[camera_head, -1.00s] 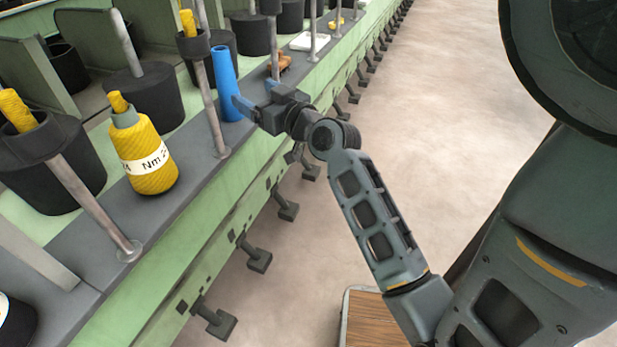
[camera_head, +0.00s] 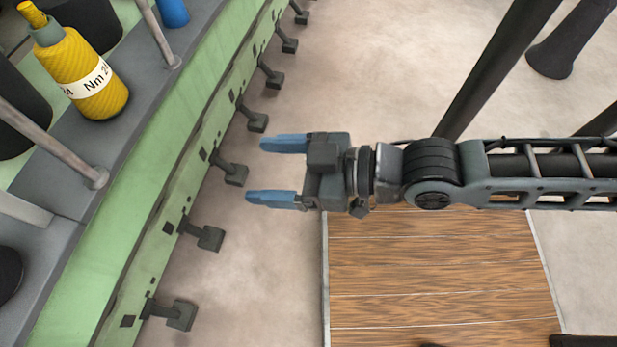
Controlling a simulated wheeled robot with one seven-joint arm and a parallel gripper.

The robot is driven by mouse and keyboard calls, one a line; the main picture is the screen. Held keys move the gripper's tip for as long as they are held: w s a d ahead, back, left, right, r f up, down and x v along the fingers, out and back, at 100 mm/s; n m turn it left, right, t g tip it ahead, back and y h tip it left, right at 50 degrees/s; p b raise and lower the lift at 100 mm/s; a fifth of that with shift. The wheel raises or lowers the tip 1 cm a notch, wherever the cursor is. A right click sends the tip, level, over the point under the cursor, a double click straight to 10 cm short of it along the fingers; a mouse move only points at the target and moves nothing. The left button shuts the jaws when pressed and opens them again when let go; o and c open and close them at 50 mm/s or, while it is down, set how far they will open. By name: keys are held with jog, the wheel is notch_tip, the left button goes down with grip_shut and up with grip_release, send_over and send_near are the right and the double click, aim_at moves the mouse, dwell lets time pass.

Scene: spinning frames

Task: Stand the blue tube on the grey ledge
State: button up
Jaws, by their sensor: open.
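The blue tube (camera_head: 174,12) stands on the grey ledge (camera_head: 150,95) at the top left; only its lower part shows, the rest is cut off by the picture's top edge. My gripper (camera_head: 264,170) is open and empty, its two blue fingers pointing left. It is apart from the tube, to the right of the green machine side, over the floor and beside the wooden top.
A yellow yarn cone (camera_head: 85,80) with a white label stands on the ledge left of the tube. Thin metal posts (camera_head: 158,35) rise from the ledge. Dark pedals (camera_head: 205,237) stick out of the green frame (camera_head: 130,190). A wooden surface (camera_head: 440,275) lies at lower right.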

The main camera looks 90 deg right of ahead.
jog(key=s+a+r+n+y, duration=0.1)
jog(key=s+a+r+y, duration=0.1)
jog(key=s, duration=0.3)
jog(key=shift+a+n, duration=0.3)
jog(key=shift+a, duration=0.5)
